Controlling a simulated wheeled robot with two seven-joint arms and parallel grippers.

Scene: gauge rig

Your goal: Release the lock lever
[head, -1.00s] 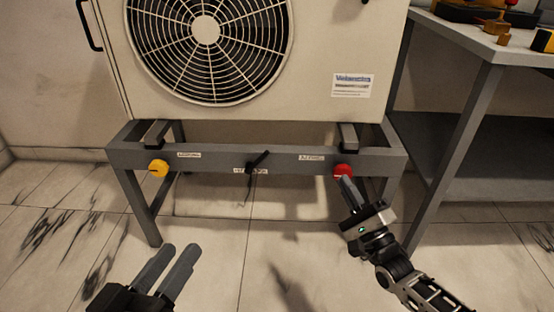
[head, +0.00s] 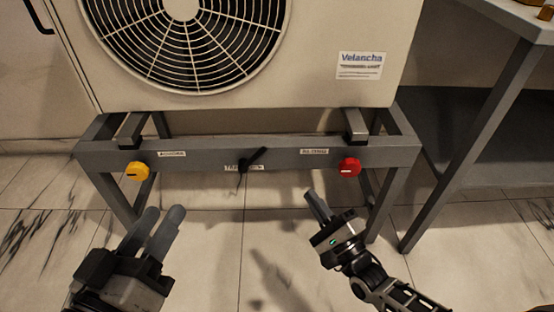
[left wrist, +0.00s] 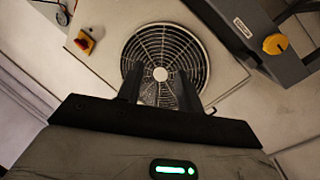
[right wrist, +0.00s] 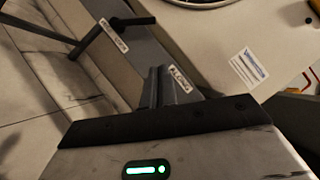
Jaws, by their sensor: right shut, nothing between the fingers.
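The lock lever (head: 253,159) is a black handle at the middle of the grey stand's front rail, slanting up to the right. It also shows in the right wrist view (right wrist: 98,31) at upper left. My right gripper (head: 312,195) is shut and empty, in front of the rail, right of the lever and below it in the picture, apart from it. My left gripper (head: 163,212) is open and empty, low and to the left, below the yellow knob in the picture. Its separated fingers show in the left wrist view (left wrist: 160,92).
A yellow knob (head: 137,171) and a red knob (head: 349,168) sit on the rail (head: 210,154) either side of the lever. The fan unit (head: 315,85) rests on the stand. A grey table (head: 470,140) stands at right. Floor in front is clear.

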